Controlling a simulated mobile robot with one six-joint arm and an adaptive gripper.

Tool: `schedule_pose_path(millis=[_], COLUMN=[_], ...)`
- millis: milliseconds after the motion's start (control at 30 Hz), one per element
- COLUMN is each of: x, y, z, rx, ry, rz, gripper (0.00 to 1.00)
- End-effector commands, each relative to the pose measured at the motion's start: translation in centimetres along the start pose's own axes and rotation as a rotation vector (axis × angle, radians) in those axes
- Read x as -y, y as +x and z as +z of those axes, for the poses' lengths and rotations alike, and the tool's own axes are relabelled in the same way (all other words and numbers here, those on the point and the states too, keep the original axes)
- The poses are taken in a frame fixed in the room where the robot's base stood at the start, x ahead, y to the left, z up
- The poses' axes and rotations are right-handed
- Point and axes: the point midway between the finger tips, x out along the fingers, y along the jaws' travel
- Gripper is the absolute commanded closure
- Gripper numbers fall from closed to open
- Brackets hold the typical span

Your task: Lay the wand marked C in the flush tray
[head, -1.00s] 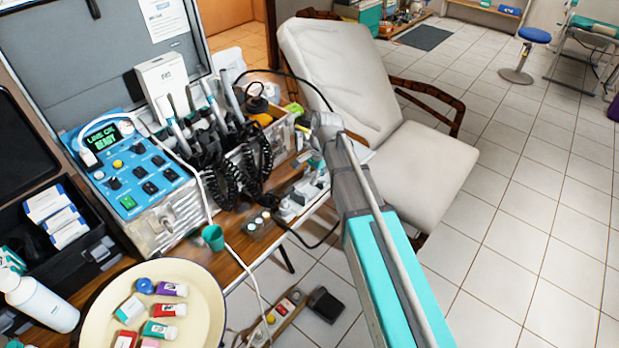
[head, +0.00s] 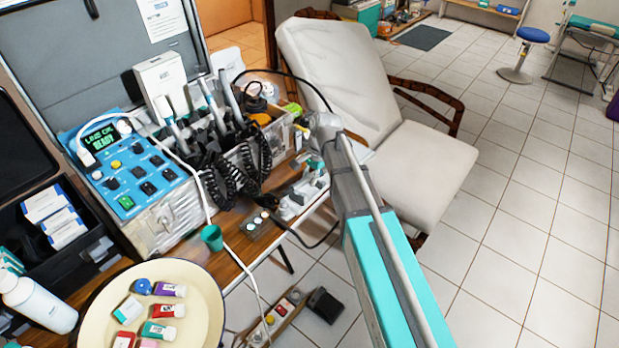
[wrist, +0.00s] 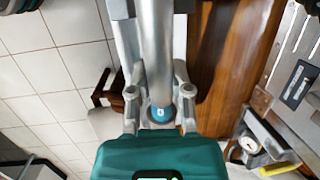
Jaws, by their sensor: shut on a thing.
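My gripper (wrist: 160,95) is shut on a silver cylindrical wand (wrist: 157,45). A blue band with a small pale mark circles the wand near the fingers; I cannot read the letter. The wand runs up out of the top of the wrist view, over a pale surface beside brown wood. In the head view my gripper is at the far end of my arm, mostly hidden, and I cannot make out the held wand. I cannot tell for sure which thing is the flush tray.
The blue control unit (head: 133,172) stands on the wooden table with black coiled cords beside it. A cream basin (head: 208,290) holds small coloured containers. A teal cup (head: 212,237) stands near the table edge. A pale reclining chair (head: 425,170) is behind my arm.

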Motion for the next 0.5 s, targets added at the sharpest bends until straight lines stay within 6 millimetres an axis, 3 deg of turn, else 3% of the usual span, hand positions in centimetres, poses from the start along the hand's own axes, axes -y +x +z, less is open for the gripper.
schedule_pose_path(millis=[500], x=[-0.1], y=[1.1], z=[-0.2], rx=[0.000], ry=[-0.001], rz=[0.000], gripper=[1.00])
